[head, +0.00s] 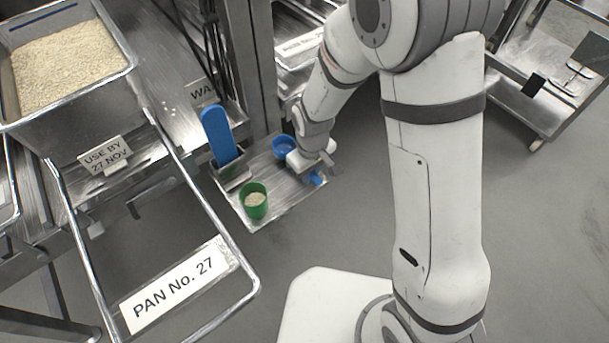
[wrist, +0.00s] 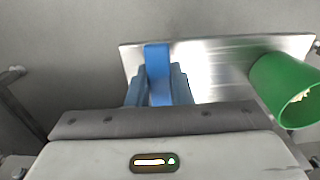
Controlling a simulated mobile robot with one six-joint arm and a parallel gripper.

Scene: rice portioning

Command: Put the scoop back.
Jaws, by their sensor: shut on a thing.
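My gripper (head: 313,174) is low over the right part of a small steel tray. In the wrist view, its two fingers (wrist: 158,90) are shut on a blue strip (wrist: 156,62), which looks like the scoop's handle. A bit of blue (head: 319,179) also shows below my gripper in the head view. A round blue bowl (head: 284,148) shows just left of my gripper; I cannot tell if it joins the handle. In the wrist view, the gripper body hides what lies below the fingers.
A green cup (head: 255,203) holding rice stands on the steel tray (head: 285,200); it also shows in the wrist view (wrist: 278,85). A tall blue paddle (head: 218,135) stands in a metal holder. A rice pan (head: 70,110) and a wire frame labelled Pan No. 27 (head: 180,287) are left.

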